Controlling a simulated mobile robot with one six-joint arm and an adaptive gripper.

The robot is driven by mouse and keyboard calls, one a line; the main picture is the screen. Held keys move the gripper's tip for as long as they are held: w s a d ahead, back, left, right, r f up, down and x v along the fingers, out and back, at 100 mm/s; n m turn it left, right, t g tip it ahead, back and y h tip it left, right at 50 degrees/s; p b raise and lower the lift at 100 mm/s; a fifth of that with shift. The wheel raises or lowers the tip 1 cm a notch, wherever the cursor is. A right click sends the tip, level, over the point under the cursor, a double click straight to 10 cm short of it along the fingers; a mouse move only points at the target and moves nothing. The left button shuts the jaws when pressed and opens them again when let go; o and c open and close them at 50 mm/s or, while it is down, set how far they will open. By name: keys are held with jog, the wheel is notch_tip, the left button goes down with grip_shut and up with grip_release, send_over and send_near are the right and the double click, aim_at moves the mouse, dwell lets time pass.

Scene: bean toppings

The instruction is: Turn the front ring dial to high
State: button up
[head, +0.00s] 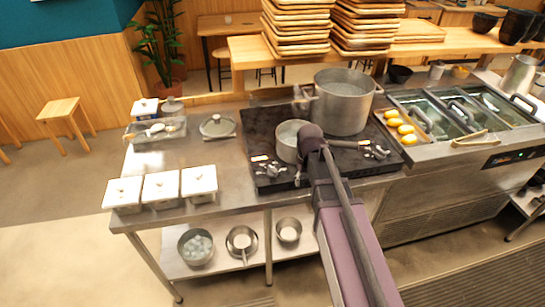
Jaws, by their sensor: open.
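A black two-burner stove (262,127) sits on the steel counter. A small metal pot (287,143) stands on it at the left of my arm, and a large pot (342,100) stands behind. Silver dials show at the stove's front left (271,171) and front right (378,152). They are too small for me to read their settings, and I cannot tell which one is the front ring dial. My arm crosses the stove's front between the two dial groups and hides part of its edge.
Several white-lidded containers (161,189) line the counter's front left. A glass lid (217,126) lies left of the stove. Yellow items (399,123) lie in a tray beside the fryer basins (432,118) at right. The counter between lid and containers is clear.

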aim_at(272, 168)
jog(key=w+a+r+n+p, duration=0.3)
jog(key=w+a+r+p, duration=0.4)
jog(key=a+r+p, duration=0.4)
jog(key=shift+a+r, duration=0.15)
jog(key=shift+r, duration=0.45)
jog(key=shift+f, duration=0.15)
notch_tip(272, 168, down, 14)
jog(key=b, duration=1.4)
jog(key=shift+r, duration=0.25)
grip_shut()
